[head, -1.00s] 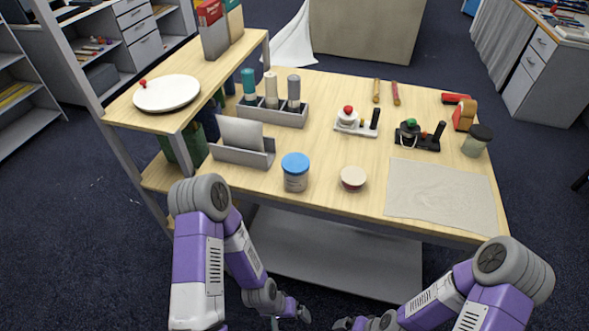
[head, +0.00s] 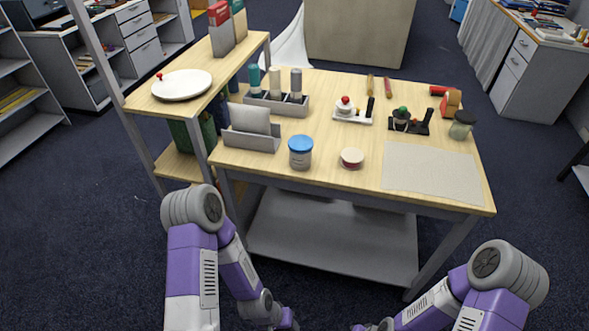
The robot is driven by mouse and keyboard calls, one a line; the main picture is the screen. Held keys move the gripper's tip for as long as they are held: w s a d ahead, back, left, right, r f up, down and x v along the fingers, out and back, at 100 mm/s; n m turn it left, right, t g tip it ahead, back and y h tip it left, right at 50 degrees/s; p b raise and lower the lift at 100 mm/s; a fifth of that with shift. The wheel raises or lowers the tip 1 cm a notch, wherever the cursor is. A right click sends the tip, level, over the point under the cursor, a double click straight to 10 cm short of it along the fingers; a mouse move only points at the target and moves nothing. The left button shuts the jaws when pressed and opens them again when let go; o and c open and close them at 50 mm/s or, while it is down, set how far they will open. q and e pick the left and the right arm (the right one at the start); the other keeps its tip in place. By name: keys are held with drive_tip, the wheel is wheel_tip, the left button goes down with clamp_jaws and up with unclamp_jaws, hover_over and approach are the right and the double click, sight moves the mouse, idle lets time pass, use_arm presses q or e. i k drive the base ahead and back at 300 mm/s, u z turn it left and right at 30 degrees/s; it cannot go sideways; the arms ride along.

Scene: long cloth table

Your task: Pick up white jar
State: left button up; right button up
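A jar with a blue lid and a pale grey-white body (head: 300,154) stands upright near the table's front edge. My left gripper (head: 288,320) and my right gripper (head: 362,327) show only in part at the bottom edge of the head view. Both are below and in front of the table, apart from all jars. Their fingers are cut off.
The wooden table (head: 320,181) has a cloth mat (head: 432,172) at its right front. A grey letter holder (head: 250,142) and a bottle rack (head: 275,104) stand on the left. A raised shelf with a white round plate (head: 182,86) adjoins on the left.

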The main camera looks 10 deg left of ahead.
sight(297, 162)
drive_tip(key=u, duration=2.05)
drive_tip(key=i, duration=1.3)
drive_tip(key=z, duration=0.8)
